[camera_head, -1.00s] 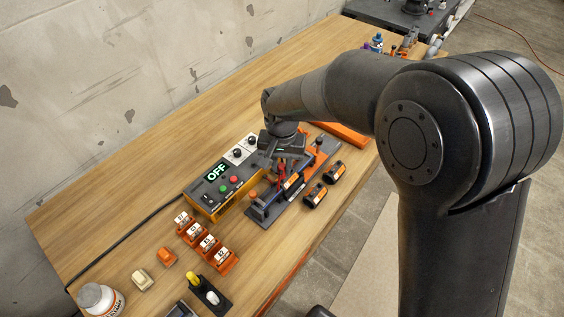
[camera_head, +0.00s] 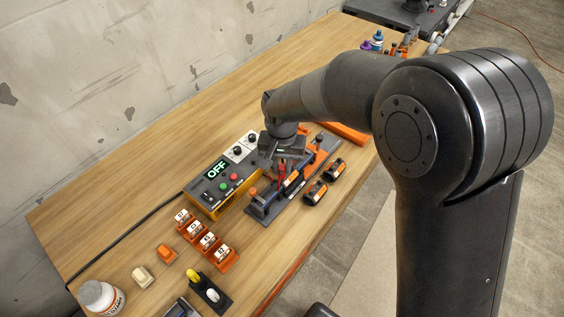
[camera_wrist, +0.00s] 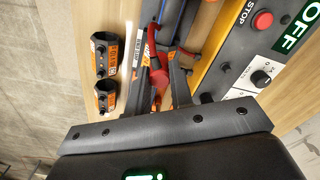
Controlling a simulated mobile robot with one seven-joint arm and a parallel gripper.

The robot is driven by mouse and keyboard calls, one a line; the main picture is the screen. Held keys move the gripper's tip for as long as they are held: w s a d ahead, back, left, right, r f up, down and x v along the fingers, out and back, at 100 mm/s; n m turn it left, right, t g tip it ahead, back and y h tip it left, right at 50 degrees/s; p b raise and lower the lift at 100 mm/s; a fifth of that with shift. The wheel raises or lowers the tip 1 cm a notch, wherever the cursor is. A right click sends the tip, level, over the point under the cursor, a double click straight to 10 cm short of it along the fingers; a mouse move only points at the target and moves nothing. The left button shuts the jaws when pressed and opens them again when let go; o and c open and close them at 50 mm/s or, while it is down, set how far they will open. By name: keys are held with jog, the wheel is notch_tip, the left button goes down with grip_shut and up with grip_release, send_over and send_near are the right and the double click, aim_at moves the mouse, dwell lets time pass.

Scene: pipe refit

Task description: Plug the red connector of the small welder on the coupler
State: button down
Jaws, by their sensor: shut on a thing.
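The small welder (camera_head: 207,203) is a yellow and dark box with an OFF display, on the bench; part of its panel shows in the wrist view (camera_wrist: 247,60). The red connector (camera_wrist: 156,74) is between the fingers of my gripper (camera_wrist: 162,68), with its red lead running upward in that view. My gripper also shows in the head view (camera_head: 282,182), shut on the connector. The coupler (camera_wrist: 140,62), dark with an orange label, lies right beside the connector on the dark clamp fixture (camera_head: 262,215). Whether the connector touches the coupler's terminal cannot be told.
Two black and orange couplers (camera_head: 315,193) stand right of the fixture. The bench's left far side is bare.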

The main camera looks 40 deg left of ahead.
jog(key=shift+f, duration=0.6)
dwell(0.9)
jog(key=c, duration=1.2)
grip_release()
jog(key=shift+o, duration=0.8)
jog(key=shift+r, duration=0.1)
jog(key=shift+r, duration=3.65)
